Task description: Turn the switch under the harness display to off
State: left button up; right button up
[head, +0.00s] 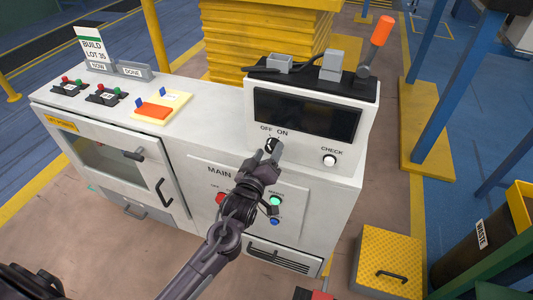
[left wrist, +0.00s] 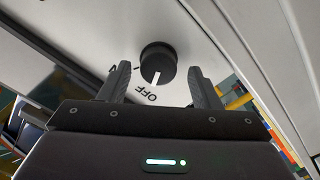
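The switch is a round black knob (left wrist: 158,58) with a white pointer line, on the white panel under the dark harness display (head: 305,114). In the left wrist view its pointer is directed toward the OFF lettering, and part of the ON lettering shows to the left. In the head view the knob (head: 270,144) sits below the OFF and ON labels, partly hidden by my gripper. My left gripper (head: 268,152) is in front of it; in the left wrist view its open fingers (left wrist: 159,70) stand on both sides of the knob, with gaps. My right gripper is out of view.
A white CHECK button (head: 329,160) is right of the switch. Red, green (head: 275,201) and blue buttons sit on the MAIN panel below, close to my left wrist. An orange-topped lever (head: 376,42) stands above the display. A yellow step (head: 388,262) is on the floor at right.

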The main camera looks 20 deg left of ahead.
pick_arm(q)
jog(key=shift+d, duration=0.1)
jog(key=s, duration=0.7)
jog(key=shift+s+a+b, duration=0.25)
jog(key=shift+s+b, duration=0.1)
jog(key=shift+s, duration=0.05)
